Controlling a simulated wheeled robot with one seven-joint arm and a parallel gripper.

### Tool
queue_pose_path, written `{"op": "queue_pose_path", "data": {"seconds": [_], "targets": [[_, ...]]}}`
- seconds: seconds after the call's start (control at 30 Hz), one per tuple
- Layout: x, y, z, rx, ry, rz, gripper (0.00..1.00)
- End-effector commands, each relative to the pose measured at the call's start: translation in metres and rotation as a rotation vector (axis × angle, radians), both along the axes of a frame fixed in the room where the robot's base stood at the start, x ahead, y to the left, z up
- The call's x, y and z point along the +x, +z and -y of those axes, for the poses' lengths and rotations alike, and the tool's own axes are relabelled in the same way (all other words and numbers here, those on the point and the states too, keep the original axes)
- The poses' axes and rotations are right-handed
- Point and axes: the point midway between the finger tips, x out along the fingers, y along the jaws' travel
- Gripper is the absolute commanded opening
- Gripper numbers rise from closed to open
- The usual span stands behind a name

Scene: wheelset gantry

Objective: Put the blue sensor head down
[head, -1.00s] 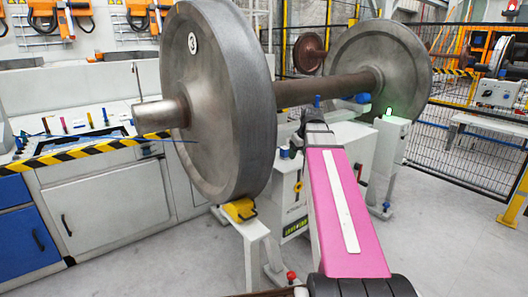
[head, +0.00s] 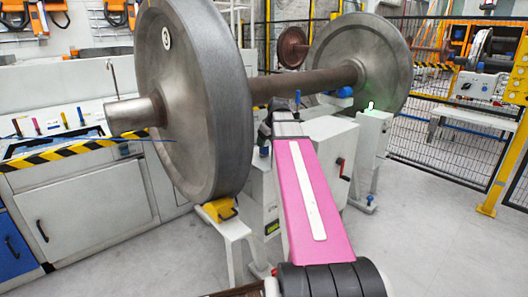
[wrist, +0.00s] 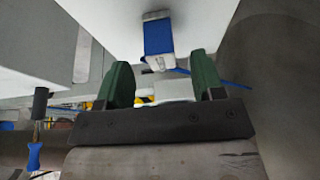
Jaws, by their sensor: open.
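In the wrist view, the blue sensor head (wrist: 158,38) appears as a blue block with a grey end against a white surface. It is just beyond my gripper (wrist: 163,75), roughly in line with the gap between the two green fingers. The fingers are spread and hold nothing that I can see. In the head view, the end of my arm with my gripper (head: 288,122) reaches towards the white machine under the axle; its fingers are too small to make out there. I cannot tell which small blue part in that view is the sensor head.
A large wheelset (head: 205,95) stands close on the left, its axle (head: 305,82) crossing behind my gripper. A white machine cabinet (head: 325,150) stands beneath the axle. A yellow wheel chock (head: 220,210) is under the near wheel. Open floor (head: 420,240) lies to the right.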

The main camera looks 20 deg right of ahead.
Motion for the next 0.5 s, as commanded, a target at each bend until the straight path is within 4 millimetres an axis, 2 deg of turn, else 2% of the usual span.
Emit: {"op": "queue_pose_path", "data": {"seconds": [0.5], "targets": [[0.022, -0.044, -0.010, 0.000, 0.000, -0.001, 0.62]]}}
